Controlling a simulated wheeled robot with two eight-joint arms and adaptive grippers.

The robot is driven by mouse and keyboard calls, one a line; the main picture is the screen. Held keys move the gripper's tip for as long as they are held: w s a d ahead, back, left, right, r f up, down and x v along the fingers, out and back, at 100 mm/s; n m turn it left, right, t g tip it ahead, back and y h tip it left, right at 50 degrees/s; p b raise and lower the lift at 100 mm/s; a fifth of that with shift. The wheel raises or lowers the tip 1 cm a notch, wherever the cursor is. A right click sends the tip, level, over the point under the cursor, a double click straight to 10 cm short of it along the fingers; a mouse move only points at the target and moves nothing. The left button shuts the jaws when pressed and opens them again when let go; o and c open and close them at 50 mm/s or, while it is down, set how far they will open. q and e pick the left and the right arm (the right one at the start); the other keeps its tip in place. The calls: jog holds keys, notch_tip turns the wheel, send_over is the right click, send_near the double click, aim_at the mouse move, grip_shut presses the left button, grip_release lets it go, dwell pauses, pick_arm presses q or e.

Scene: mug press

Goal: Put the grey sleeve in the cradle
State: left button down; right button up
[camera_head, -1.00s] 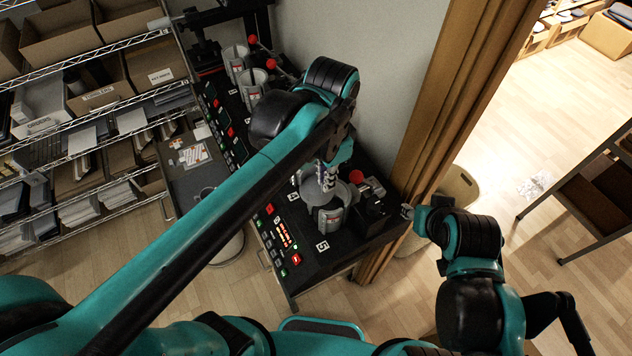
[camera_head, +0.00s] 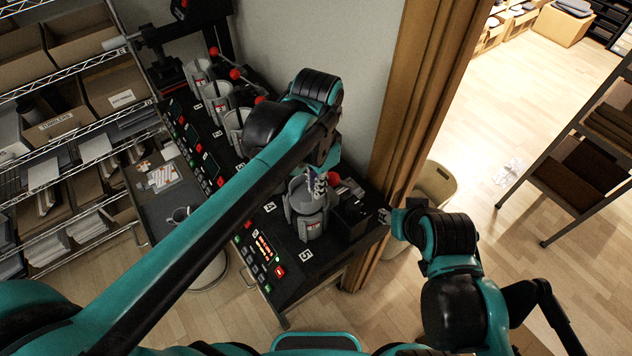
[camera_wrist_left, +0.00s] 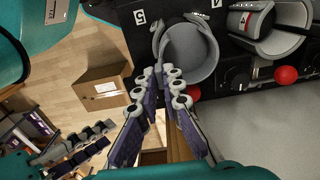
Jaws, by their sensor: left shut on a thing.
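The grey sleeve (camera_head: 297,190) is a round, open-topped band at the station marked 5, and it also shows in the left wrist view (camera_wrist_left: 189,54). My left gripper (camera_head: 317,186) reaches down onto its rim from above and is shut on it. The fingers also show in the left wrist view (camera_wrist_left: 164,84). The cradle (camera_head: 311,226) is the darker grey holder around and below the sleeve. Its curved arms show beside the sleeve in the left wrist view (camera_wrist_left: 159,38). I cannot tell how deep the sleeve sits. My right gripper (camera_head: 385,216) is near the bench's right edge; its jaws are unclear.
Several similar grey holders with red-knobbed levers (camera_head: 216,97) line the bench to the upper left. A control panel (camera_head: 262,247) lies left of station 5. A wooden door frame (camera_head: 415,110) stands close on the right, with a beige bin (camera_head: 436,185) beside it.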

aim_at(316, 208)
pick_arm(q)
jog(key=shift+f+b, duration=2.55)
jog(key=shift+f, duration=1.2)
jog(key=c, duration=1.6)
grip_release()
notch_tip(316, 208, up, 12)
